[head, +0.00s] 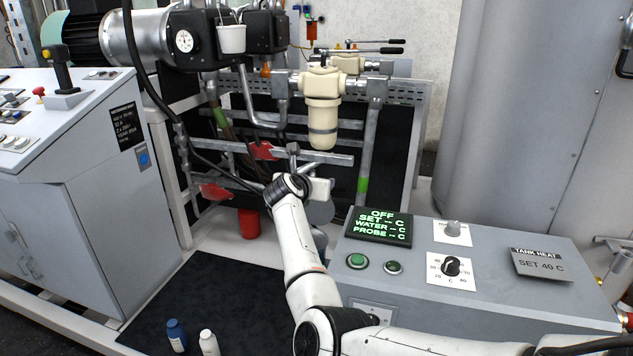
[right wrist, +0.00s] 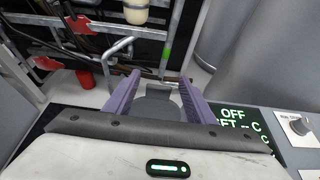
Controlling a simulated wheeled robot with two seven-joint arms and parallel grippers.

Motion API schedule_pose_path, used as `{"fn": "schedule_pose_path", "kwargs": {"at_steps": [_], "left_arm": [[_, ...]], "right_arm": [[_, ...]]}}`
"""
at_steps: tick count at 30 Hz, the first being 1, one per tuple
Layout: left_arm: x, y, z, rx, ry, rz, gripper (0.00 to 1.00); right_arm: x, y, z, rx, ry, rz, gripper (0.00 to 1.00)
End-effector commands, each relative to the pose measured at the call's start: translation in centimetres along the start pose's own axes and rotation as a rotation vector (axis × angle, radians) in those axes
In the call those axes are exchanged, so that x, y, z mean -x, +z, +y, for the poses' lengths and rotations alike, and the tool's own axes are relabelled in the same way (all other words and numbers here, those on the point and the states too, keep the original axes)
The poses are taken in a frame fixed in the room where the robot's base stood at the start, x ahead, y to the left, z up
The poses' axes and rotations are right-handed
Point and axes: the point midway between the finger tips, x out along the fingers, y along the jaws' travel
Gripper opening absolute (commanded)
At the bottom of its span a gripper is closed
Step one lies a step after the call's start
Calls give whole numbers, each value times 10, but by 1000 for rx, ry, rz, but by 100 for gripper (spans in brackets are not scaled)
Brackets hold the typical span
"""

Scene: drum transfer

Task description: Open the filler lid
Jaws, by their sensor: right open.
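My right gripper (right wrist: 160,78) is open, its two purple fingers apart on either side of a dark grey, flat rounded part (right wrist: 160,103) in the right wrist view. This part may be the filler lid, but I cannot tell for sure, nor whether the fingers touch it. In the head view my right arm reaches up from the bottom right. Its wrist hides the fingers, and a grey rounded surface (head: 320,212) shows just below and behind it. My left gripper is not in view.
A control panel (head: 480,279) with a green-lettered display (head: 380,226) stands right of my arm. A pipe frame with a cream filter housing (head: 322,122) rises behind. A large grey tank (head: 540,120) is at right.

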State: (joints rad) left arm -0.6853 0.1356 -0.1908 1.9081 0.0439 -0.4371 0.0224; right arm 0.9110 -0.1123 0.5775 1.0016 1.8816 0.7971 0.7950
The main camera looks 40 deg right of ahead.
Motion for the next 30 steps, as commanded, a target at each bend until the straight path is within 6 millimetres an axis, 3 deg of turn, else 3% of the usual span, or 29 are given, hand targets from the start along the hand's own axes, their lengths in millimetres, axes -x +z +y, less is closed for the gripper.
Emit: {"fn": "schedule_pose_path", "kwargs": {"at_steps": [5, 12, 18, 30], "left_arm": [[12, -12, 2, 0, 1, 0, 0], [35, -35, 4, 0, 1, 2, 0], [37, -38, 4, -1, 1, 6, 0], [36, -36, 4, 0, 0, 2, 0]], "right_arm": [[15, 3, 1, 0, 2, 3, 50], [51, 5, 0, 0, 1, 2, 50], [71, 2, 0, 0, 0, -2, 50], [74, 1, 0, 0, -1, -2, 50]]}}
